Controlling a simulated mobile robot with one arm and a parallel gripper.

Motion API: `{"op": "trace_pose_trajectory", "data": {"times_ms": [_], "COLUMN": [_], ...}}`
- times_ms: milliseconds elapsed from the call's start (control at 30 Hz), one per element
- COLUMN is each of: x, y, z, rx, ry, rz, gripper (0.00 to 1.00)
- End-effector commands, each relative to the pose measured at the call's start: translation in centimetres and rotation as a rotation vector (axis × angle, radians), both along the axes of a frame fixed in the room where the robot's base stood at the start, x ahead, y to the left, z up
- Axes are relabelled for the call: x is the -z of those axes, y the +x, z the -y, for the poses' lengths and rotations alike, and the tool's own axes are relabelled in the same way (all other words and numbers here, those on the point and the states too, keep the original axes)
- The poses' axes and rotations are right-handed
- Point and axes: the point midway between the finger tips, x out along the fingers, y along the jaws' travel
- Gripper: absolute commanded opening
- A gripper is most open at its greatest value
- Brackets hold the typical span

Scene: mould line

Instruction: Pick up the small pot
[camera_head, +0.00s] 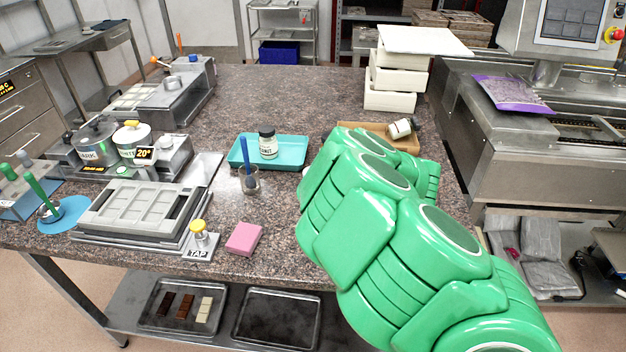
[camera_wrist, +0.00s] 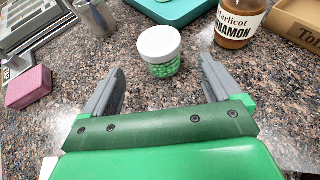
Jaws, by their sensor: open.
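The small pot (camera_wrist: 160,52) has a white lid and clear sides with green pieces inside. It stands upright on the speckled counter in the wrist view, just beyond my gripper (camera_wrist: 160,88). My gripper is open, its two grey fingers spread wide with nothing between them. The pot lies ahead of the gap, roughly centred and apart from both fingers. In the head view my green arm covers the gripper and most or all of the pot.
A teal tray (camera_head: 238,158) holding a dark-lidded jar (camera_head: 268,145) is behind the pot. A cinnamon jar (camera_wrist: 238,22) stands close by on the right, near a cardboard box (camera_wrist: 297,28).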

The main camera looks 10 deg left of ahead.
Motion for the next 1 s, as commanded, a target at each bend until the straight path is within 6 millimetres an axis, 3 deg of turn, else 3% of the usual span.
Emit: {"op": "trace_pose_trajectory", "data": {"times_ms": [633, 1000], "x": [1.6, 3.0], "y": [1.9, 3.9], "z": [-2.7, -5.6], "rx": [-0.001, 0.0], "ry": [0.002, 0.005], "rz": [0.0, -0.002], "gripper": [0.92, 0.92]}}
